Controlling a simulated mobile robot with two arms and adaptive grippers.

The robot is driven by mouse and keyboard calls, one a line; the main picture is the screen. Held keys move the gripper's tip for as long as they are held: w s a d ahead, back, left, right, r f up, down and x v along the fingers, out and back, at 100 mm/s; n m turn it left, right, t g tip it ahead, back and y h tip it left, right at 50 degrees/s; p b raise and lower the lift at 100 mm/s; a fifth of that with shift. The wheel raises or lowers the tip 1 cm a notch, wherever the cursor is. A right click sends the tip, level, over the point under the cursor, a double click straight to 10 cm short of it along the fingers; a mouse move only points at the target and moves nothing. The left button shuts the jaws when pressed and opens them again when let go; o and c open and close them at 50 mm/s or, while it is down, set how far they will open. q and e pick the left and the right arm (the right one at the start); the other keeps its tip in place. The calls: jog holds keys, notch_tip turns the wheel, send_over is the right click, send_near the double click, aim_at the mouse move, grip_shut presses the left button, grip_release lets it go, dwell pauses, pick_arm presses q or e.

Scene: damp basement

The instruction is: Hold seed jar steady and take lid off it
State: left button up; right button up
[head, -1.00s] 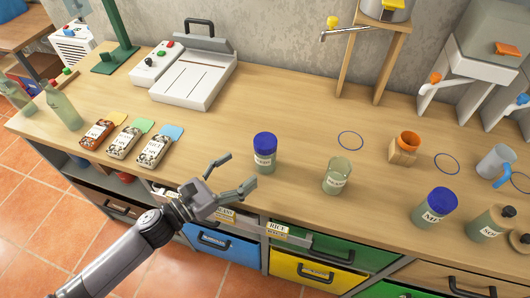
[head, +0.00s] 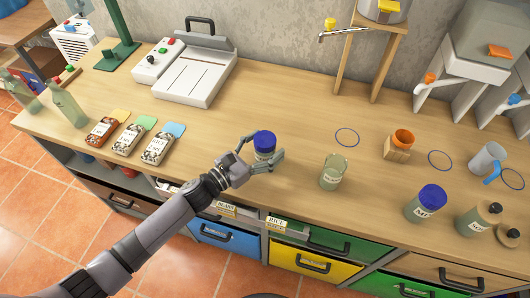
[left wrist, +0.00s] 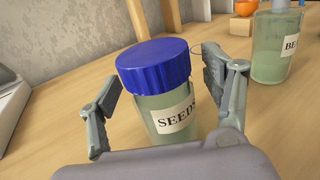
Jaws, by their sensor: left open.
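The seed jar (left wrist: 170,110) stands upright on the wooden bench, a pale green glass jar with a label reading "SEEDS". Its blue lid (left wrist: 153,64) is on it; in the head view the lid (head: 265,141) shows just above my gripper. My left gripper (head: 264,152) is open around the jar, one finger on each side. In the left wrist view, gaps show between the jar and the fingers of the left gripper (left wrist: 165,98). The jar's lower part is hidden behind the gripper's palm. My right gripper is not in view.
An open labelled jar (head: 332,173) stands to the right, close to the gripper. Farther right are another blue-lidded jar (head: 426,203) and an orange cup on a wooden block (head: 398,149). Seed packets (head: 157,147) lie to the left. Bench behind the jar is clear.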

pick_arm(q)
jog(key=shift+c, duration=0.2)
jog(key=c, duration=1.4)
jog(key=shift+r, duration=0.15)
jog(key=shift+c, duration=0.2)
notch_tip(320, 180, up, 20)
jog(key=p, duration=0.1)
jog(key=shift+p, duration=0.4)
jog(key=o, duration=0.8)
grip_shut()
